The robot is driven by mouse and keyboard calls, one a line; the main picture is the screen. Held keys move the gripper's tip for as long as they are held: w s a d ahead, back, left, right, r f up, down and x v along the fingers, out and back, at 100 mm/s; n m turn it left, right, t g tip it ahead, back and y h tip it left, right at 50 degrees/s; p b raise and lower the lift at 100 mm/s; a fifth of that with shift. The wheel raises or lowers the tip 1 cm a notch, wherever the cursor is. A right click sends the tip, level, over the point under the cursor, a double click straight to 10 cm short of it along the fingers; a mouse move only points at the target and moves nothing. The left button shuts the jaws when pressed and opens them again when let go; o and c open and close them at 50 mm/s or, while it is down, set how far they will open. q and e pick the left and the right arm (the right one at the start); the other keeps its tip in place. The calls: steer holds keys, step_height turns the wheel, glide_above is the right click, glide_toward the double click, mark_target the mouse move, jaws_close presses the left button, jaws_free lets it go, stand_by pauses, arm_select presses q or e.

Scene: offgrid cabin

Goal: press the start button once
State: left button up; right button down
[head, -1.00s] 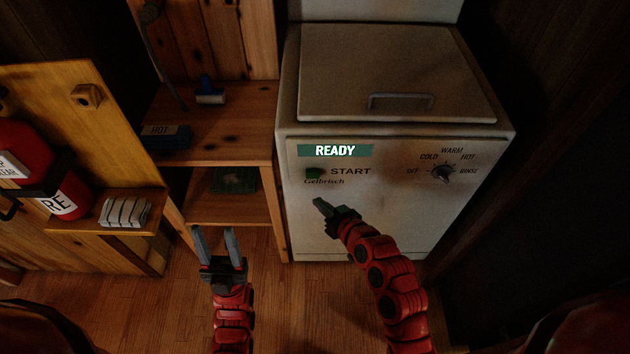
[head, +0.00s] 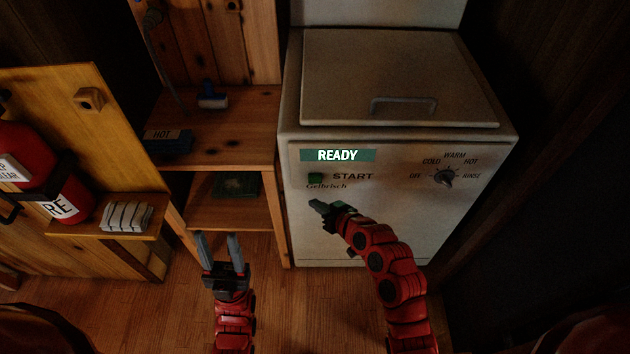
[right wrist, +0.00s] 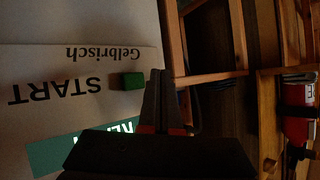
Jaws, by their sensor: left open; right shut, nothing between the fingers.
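The green start button (head: 315,178) is on the front panel of the white washing machine (head: 400,225), left of the word START and below a lit READY display (head: 338,155). My right gripper (head: 318,206) is shut and empty, just below the button in the head view. In the right wrist view the button (right wrist: 127,81) shows close beside the shut fingertips (right wrist: 158,75); I cannot tell whether they touch the panel. My left gripper (head: 219,238) is open and empty, low in front of the wooden shelf.
A wooden shelf (head: 225,155) stands left of the machine, with a blue box (head: 168,142) on it. A red fire extinguisher (head: 30,165) and a folded striped cloth (head: 127,216) are further left. A dial (head: 444,177) sits on the panel's right.

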mark_target(312, 182)
steer(key=shift+w+b, duration=0.85)
steer(key=shift+w, duration=1.4)
steer(key=shift+w+b, duration=0.4)
steer(key=shift+w, duration=0.05)
steer(key=shift+w+b, duration=0.5)
steer(key=shift+w, duration=0.1)
stand_by(1.0)
steer(key=shift+s, duration=1.1)
